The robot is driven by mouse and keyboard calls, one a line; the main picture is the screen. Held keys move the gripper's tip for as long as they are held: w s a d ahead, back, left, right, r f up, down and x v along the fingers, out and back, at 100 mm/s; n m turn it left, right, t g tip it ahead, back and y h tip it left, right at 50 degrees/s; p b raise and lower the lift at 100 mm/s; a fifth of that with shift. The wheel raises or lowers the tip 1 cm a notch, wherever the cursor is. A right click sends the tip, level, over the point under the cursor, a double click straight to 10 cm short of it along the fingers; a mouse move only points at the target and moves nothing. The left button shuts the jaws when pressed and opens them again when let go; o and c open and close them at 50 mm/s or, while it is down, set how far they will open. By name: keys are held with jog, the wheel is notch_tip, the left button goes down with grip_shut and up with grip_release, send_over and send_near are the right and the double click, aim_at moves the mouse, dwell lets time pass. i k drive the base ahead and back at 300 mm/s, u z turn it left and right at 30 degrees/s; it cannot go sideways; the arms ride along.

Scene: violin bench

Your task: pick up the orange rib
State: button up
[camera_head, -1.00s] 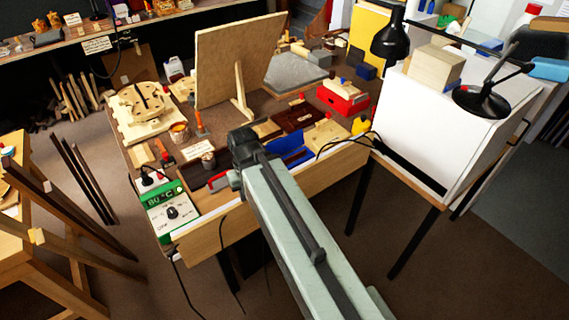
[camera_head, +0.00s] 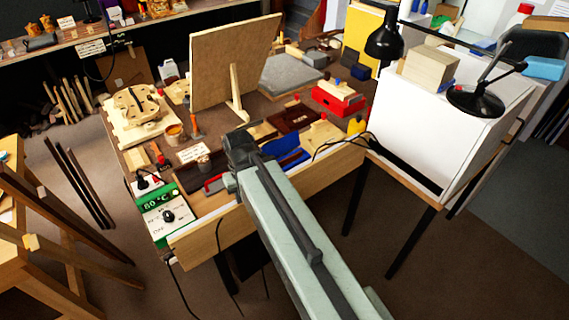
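A small upright orange piece (camera_head: 194,126) stands on the bench, left of the big tilted board's foot. It is the only clearly orange slender thing I see, but it is too small to tell whether it is the rib. My pale green arm reaches in from the lower right, and its dark end joint is over the bench's front part, right of and nearer than the orange piece. No fingers of my gripper show, so what it holds is hidden.
The large tilted board (camera_head: 232,65) stands mid-bench. A green control box (camera_head: 165,213) with a cable sits at the front left corner. A jar (camera_head: 174,133), a label card (camera_head: 194,152), a blue piece (camera_head: 287,150) and a red box (camera_head: 337,102) crowd the bench. A white cabinet (camera_head: 450,135) stands right.

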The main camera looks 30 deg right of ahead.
aim_at(283, 163)
jog(key=z, duration=1)
jog(key=k, duration=1.15)
jog(key=u, duration=1.35)
jog(key=i, duration=2)
